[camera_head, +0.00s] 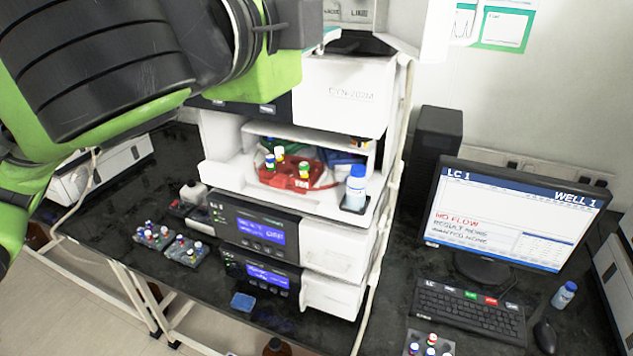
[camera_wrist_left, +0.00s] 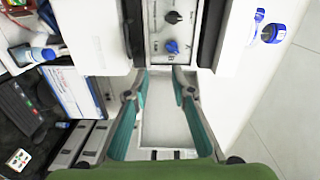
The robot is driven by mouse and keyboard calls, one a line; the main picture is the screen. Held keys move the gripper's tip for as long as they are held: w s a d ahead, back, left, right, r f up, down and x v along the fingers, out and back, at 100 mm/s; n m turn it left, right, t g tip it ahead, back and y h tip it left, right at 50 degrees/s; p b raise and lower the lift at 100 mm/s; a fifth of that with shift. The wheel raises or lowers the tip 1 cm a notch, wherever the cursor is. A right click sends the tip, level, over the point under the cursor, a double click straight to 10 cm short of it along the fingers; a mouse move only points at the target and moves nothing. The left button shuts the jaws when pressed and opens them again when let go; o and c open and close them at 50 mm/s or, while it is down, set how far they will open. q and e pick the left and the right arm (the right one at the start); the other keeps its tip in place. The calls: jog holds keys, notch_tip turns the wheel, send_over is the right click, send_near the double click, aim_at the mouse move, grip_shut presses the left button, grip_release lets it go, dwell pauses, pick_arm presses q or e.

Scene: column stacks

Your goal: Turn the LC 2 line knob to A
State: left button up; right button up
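In the left wrist view a pale panel holds a black knob (camera_wrist_left: 173,17) and, below it in the picture, a blue knob (camera_wrist_left: 172,46). The small labels around them are too small to read surely, so I cannot tell which setting either points at. My left gripper (camera_wrist_left: 160,72) is open, with its teal-padded fingers apart and empty. Its tips are below the blue knob in the picture, with no visible contact. In the head view my left arm covers the upper left and hides the knobs. My right gripper is not in view.
The white instrument stack (camera_head: 345,95) has a shelf with a red tray (camera_head: 290,177) and a bottle (camera_head: 355,185). A monitor (camera_head: 510,215) reading LC 1 and NO FLOW stands right, behind a keyboard (camera_head: 470,310). Vial racks (camera_head: 186,252) sit on the bench's left.

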pick_arm(q)
jog(key=w+f+n+g, duration=0.2)
jog(key=w+f+n, duration=0.2)
jog(key=f, duration=1)
jog(key=w+a+f+n+g, duration=0.1)
jog(key=w+f+n, duration=0.3)
jog(key=f, duration=1)
jog(key=shift+w+a+g+b, duration=0.15)
jog(key=shift+w+g+b, duration=0.35)
jog(key=shift+g, duration=0.3)
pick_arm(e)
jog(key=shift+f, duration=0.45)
